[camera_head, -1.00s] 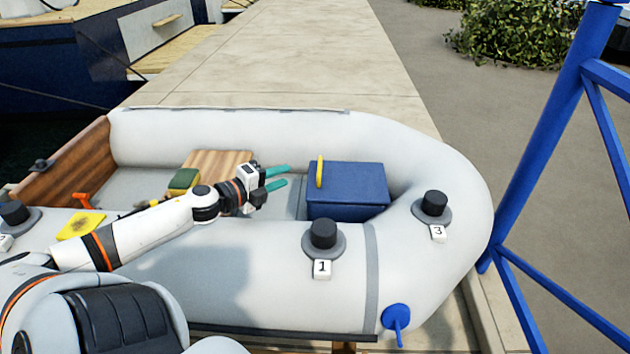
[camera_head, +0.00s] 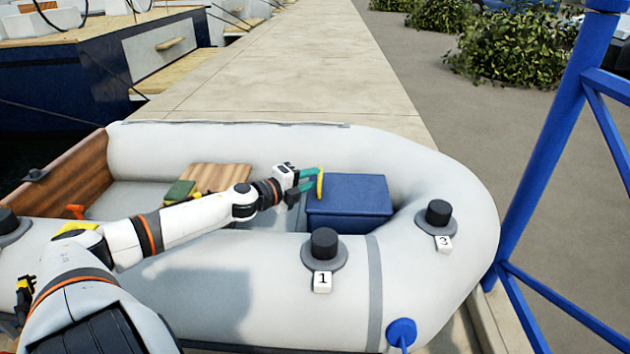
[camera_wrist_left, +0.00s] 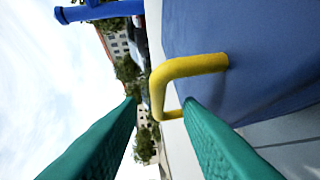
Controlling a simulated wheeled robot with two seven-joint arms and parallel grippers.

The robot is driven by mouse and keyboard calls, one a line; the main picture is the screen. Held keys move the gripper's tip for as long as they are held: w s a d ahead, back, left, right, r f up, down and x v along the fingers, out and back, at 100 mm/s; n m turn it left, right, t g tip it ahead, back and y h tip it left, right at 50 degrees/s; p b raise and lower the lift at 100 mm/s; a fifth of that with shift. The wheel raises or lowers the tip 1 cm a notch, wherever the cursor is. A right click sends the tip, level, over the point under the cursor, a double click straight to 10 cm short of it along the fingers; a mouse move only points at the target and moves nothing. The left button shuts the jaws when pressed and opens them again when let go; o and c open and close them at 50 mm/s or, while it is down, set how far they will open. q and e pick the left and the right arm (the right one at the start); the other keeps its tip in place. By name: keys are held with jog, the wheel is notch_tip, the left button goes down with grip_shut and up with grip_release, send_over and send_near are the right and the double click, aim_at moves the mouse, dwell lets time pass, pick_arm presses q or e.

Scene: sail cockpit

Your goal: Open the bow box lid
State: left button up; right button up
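The blue bow box (camera_head: 350,213) sits inside the inflatable boat near its bow. Its blue lid (camera_head: 355,188) is closed, with a yellow handle (camera_head: 320,184) at its left end. My left gripper (camera_head: 312,182) is at the handle, coming from the left. In the left wrist view, the green fingers (camera_wrist_left: 158,104) are apart, and the yellow handle (camera_wrist_left: 190,67) reaches across the space at their tips. The right fingertip looks close to the handle; I cannot tell whether they touch. The box surface (camera_wrist_left: 240,50) fills the upper right there. My right gripper is not in view.
Black knobs labelled 1 (camera_head: 323,244) and 3 (camera_head: 438,213) stand on the near tube and bow. A yellow-green item (camera_head: 180,192) lies by the wooden seat (camera_head: 215,177). A blue metal frame (camera_head: 545,140) rises at right. The dock (camera_head: 290,70) lies behind.

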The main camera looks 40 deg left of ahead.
pick_arm(q)
jog(key=shift+w+d+f, duration=0.1)
jog(key=shift+w+f, duration=0.05)
jog(key=shift+w, duration=1)
grip_shut()
